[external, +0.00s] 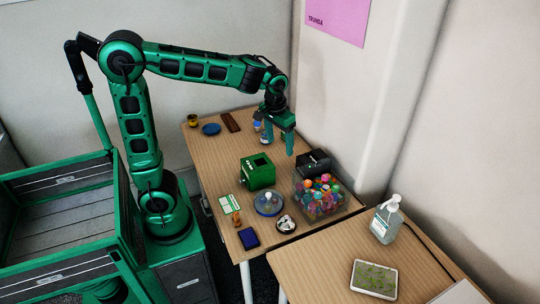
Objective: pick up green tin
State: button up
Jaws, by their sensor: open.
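A green box-shaped tin (257,173) with a dark opening in its top and white markings on its front stands upright near the middle of the wooden table. My gripper (277,145) points down above the table, behind the tin and slightly to its right in the picture. Its two fingers are apart, with no object visibly held between them. A small blue and white item (257,126) shows beside the left finger and is partly hidden by the gripper. The gripper and the tin are apart.
A black box (314,161) and a clear bin of colourful balls (300,203) stand right of the tin. In front are a clear round container (268,203), a card (229,204) and a blue item (249,238). A blue plate (211,129) lies at the back left. A wall borders the right.

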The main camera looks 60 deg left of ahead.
jog(key=w+a+f+n+g+y, duration=0.1)
jog(key=w+a+n+y, duration=0.35)
jog(key=w+a, duration=0.55)
jog(key=w+a+f+n+y, duration=0.1)
jog(key=w+a+n+y, duration=0.35)
jog(key=a, duration=0.95)
jog(key=w+a+f+n+g+y, duration=0.1)
jog(key=w+a+n+y, duration=0.35)
jog(key=w+a, duration=0.75)
jog(key=shift+n+h, duration=0.65)
jog(key=shift+h, duration=0.2)
jog(key=f, duration=0.7)
jog(key=s+f, duration=0.1)
jog(key=f, duration=1.3)
jog(key=shift+s+a+f, duration=0.1)
jog(key=shift+s+a, duration=0.1)
jog(key=shift+a, duration=0.15)
notch_tip(320, 180, down, 2)
jog(key=shift+f, duration=0.25)
jog(key=shift+x, duration=1.5)
jog(key=c, duration=1.4)
jog(key=shift+o, duration=0.2)
jog(key=shift+r, duration=0.1)
